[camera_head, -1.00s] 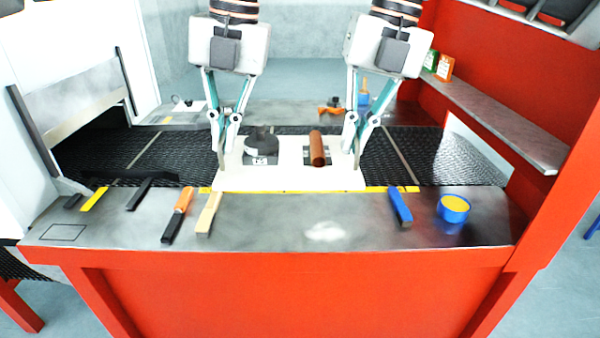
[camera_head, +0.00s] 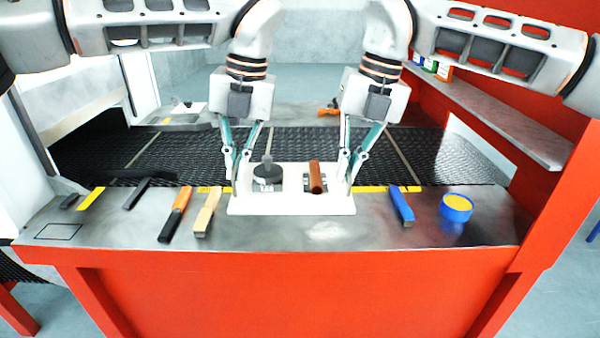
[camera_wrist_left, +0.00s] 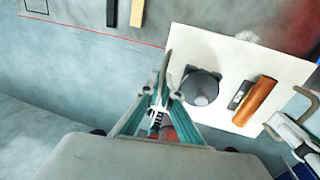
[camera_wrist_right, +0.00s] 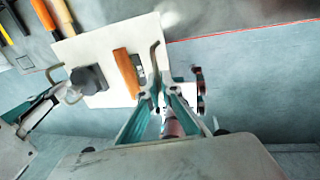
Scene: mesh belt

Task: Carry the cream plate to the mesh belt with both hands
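The cream plate (camera_head: 290,205) is level, over the front steel strip and its yellow line, in front of the mesh belt (camera_head: 300,147). A dark grey knobbed weight (camera_head: 268,174) and a brown cylinder (camera_head: 316,178) lie on it, the cylinder beside a small dark block. My left gripper (camera_head: 236,187) is shut on the plate's left edge; it also shows in the left wrist view (camera_wrist_left: 166,66). My right gripper (camera_head: 350,185) is shut on the right edge, also in the right wrist view (camera_wrist_right: 156,62). Whether the plate touches the steel is unclear.
On the steel strip, left of the plate, lie a beige block (camera_head: 207,212), an orange-and-black tool (camera_head: 176,214) and dark pieces. To the right are a blue bar (camera_head: 401,206) and a blue tape roll (camera_head: 456,208). A red wall with a shelf (camera_head: 490,118) bounds the right side.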

